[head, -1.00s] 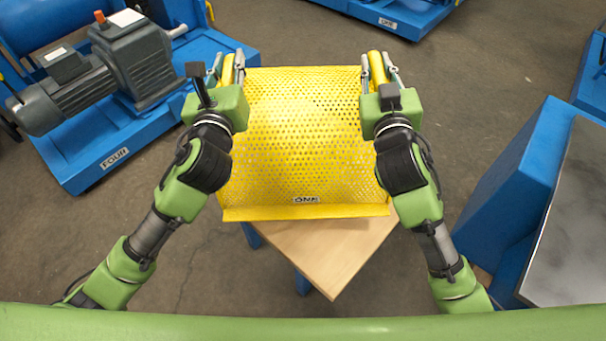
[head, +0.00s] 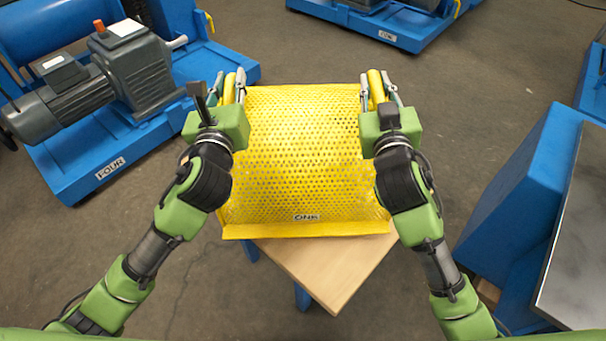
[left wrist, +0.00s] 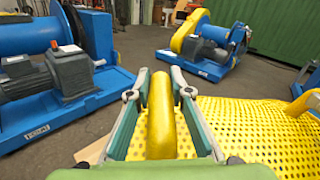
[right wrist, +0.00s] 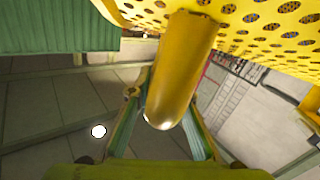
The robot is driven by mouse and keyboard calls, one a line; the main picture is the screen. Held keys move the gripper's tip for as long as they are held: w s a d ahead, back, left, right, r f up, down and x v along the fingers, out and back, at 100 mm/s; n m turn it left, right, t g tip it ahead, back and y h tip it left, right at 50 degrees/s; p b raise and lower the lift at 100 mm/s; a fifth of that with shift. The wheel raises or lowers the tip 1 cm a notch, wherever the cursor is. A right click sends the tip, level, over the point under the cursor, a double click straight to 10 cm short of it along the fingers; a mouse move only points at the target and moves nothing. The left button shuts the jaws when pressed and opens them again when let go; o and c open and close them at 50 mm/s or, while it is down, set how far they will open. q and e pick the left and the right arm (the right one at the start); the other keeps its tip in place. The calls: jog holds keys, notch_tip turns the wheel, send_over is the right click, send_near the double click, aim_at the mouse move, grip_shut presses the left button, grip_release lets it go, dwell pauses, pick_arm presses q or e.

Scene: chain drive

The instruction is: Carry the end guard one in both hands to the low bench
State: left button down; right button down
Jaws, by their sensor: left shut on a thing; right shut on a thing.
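The end guard ONE (head: 300,150) is a yellow perforated sheet with a flanged lower edge and an ONE label. My left gripper (head: 234,88) is shut on its left yellow handle, seen between the fingers in the left wrist view (left wrist: 162,120). My right gripper (head: 379,86) is shut on the right handle, which also shows in the right wrist view (right wrist: 180,75). The low bench (head: 335,270), with a pale wooden top and blue legs, is under the guard's near edge. The guard hides most of it. I cannot tell whether they touch.
A blue machine base marked FOUR (head: 150,143) carries a grey motor (head: 140,65) at the left. A blue stand with a grey metal top (head: 580,230) is close at the right. Another blue base (head: 385,28) stands at the back. Bare floor (head: 470,110) lies between them.

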aim_at(371, 105)
pick_arm(q)
jog(key=shift+r, duration=0.2)
